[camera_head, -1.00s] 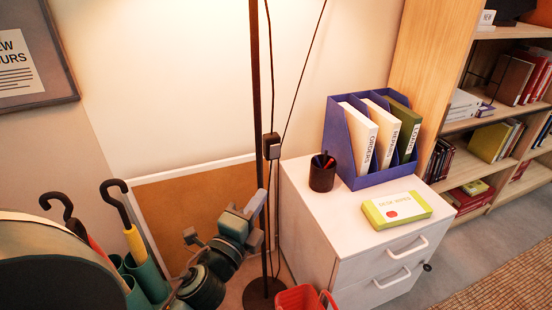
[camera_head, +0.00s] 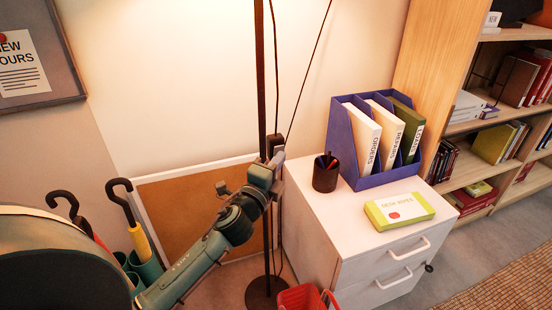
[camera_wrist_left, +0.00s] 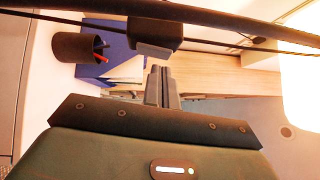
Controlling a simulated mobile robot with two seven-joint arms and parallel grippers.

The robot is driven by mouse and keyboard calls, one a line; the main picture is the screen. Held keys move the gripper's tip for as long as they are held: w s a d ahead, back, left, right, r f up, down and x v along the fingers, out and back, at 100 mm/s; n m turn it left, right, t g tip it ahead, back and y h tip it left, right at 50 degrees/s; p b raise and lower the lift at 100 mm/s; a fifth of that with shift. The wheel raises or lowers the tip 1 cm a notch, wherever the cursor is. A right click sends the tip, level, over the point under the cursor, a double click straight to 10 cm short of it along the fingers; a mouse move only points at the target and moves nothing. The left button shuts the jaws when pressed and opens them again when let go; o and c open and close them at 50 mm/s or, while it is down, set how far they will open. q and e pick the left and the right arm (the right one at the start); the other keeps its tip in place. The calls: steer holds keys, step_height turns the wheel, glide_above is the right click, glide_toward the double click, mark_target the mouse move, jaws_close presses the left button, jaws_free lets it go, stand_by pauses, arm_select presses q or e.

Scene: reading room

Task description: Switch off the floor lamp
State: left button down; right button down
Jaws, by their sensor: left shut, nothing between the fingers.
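The floor lamp's dark pole (camera_head: 261,70) rises out of the top of the head view; its round base (camera_head: 267,292) is on the floor. Warm light glows on the wall, and the lampshade is out of the head view. A small dark switch box (camera_wrist_left: 155,36) on the lamp's cord shows in the left wrist view, just beyond my fingertips. The left gripper is shut and empty, also in the wrist view (camera_wrist_left: 162,75). I cannot tell whether it touches the box.
A white drawer cabinet (camera_head: 345,228) to the right bears a pen cup (camera_head: 326,174), a blue file holder (camera_head: 350,155) and a green-and-white box (camera_head: 400,210). A red bin (camera_head: 300,298) stands by the lamp base. Umbrellas (camera_head: 130,220) stand at left. A bookshelf (camera_head: 445,95) is at right.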

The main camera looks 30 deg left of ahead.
arm_select(q)
steer(key=shift+w+a, duration=0.35)
steer(key=shift+r, duration=0.1)
steer(key=shift+w+a+r+p, duration=0.1)
steer(key=shift+r+p, duration=0.3)
steer(key=shift+p, duration=0.65)
steer(key=shift+f+n, duration=0.3)
arm_select(e)
steer(key=shift+s+d+r+m, duration=0.1)
steer(key=shift+r+m, duration=0.2)
steer(key=shift+r, duration=0.05)
